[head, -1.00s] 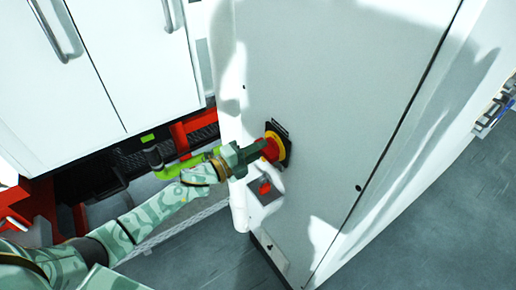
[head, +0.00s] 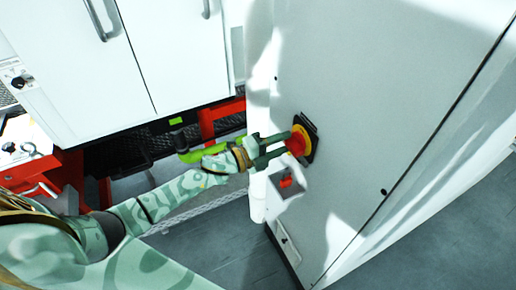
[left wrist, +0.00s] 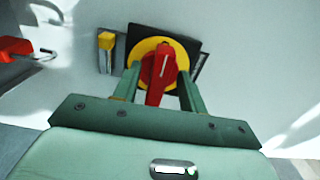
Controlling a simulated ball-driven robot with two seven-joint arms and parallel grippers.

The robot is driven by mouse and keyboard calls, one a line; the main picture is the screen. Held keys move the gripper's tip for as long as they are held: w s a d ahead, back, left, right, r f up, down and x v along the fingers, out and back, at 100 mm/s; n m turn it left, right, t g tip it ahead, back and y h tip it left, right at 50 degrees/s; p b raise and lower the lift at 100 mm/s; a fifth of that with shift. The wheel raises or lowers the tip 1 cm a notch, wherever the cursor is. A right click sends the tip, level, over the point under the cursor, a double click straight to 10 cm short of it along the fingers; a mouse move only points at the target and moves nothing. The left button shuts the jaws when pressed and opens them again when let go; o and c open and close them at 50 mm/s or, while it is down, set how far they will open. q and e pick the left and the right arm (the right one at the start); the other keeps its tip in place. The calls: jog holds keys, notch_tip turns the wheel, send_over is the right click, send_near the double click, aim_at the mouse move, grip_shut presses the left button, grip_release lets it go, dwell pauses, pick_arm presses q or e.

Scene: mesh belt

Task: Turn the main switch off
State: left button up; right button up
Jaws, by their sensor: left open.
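The main switch (head: 297,143) is a red rotary handle on a yellow disc with a black backing plate, on the front of a white cabinet. In the left wrist view the red handle (left wrist: 161,75) points down and slightly left, with a white line on it. My left gripper (head: 286,143) is open, its two green fingers one on each side of the handle. In the left wrist view the fingers (left wrist: 156,82) reach up to the yellow disc (left wrist: 150,48). Whether they touch the handle I cannot tell. My right gripper is not in view.
The white cabinet (head: 370,100) fills the right side. Below the switch is a small red device (head: 286,183) on a grey plate; a red padlock-like item (left wrist: 18,48) shows in the left wrist view. White cabinet doors (head: 175,50) stand at left above red framework. The floor (head: 430,245) is clear.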

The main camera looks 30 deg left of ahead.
pick_arm(q)
jog(key=b+v, duration=0.1)
jog(key=v, duration=1.4)
jog(key=shift+a+b, duration=0.15)
jog(key=shift+b, duration=0.2)
